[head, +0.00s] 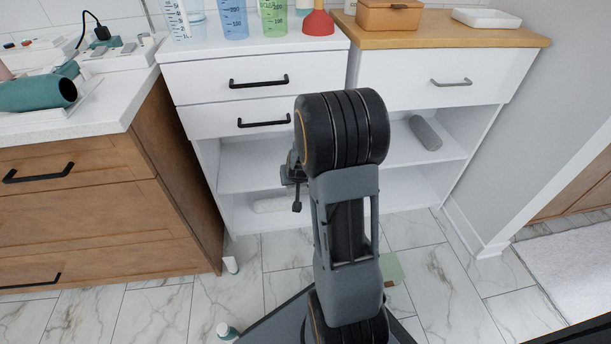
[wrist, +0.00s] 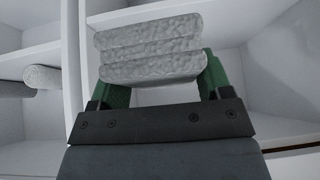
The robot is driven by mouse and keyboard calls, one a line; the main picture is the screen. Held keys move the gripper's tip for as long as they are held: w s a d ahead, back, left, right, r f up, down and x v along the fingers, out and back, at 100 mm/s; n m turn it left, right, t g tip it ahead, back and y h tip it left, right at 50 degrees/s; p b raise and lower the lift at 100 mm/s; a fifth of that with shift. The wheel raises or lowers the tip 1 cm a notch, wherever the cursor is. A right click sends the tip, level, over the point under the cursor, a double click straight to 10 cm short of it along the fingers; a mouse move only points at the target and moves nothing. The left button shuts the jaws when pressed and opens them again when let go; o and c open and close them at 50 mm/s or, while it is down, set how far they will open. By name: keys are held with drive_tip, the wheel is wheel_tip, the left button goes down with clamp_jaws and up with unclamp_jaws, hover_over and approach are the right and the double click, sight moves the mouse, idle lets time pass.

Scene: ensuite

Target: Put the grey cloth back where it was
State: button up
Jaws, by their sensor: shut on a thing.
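A folded, light grey cloth (wrist: 150,52) with a rough, towel-like surface is in the wrist view, between the green fingers of my gripper (wrist: 160,84). The gripper is shut on it and holds it in front of white shelving. In the head view my arm reaches toward the open shelves and hides the held cloth and the fingertips. Whether the cloth touches a shelf cannot be told.
A grey roll (head: 425,132) lies on the upper open shelf at right. A pale roll (head: 275,203) lies on the lower shelf. The white shelf unit (head: 205,150) has drawers above. Small bottles (head: 227,331) and a green sheet (head: 392,270) are on the floor.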

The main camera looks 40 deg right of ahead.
drive_tip(key=d+r, duration=0.1)
drive_tip(key=d, duration=0.5)
drive_tip(key=w+d+f, duration=0.2)
drive_tip(key=w, duration=0.1)
drive_tip(key=w+d+f+b, duration=0.1)
drive_tip(key=w+d+f, duration=0.1)
drive_tip(key=w+f, duration=0.1)
drive_tip(key=w+d+f+b, duration=0.1)
drive_tip(key=w+d+f, duration=0.1)
drive_tip(key=w, duration=0.3)
drive_tip(key=shift+f, duration=0.7)
drive_tip(key=shift+b+x, duration=0.4)
drive_tip(key=shift+x, duration=0.4)
drive_tip(key=shift+w+d+f+b, duration=0.1)
drive_tip(key=shift+f+b, duration=0.5)
drive_tip(key=shift+f, duration=0.8)
drive_tip(key=shift+f, duration=0.1)
drive_tip(key=shift+f, duration=0.2)
drive_tip(key=o, duration=0.8)
drive_tip(key=shift+r, duration=0.1)
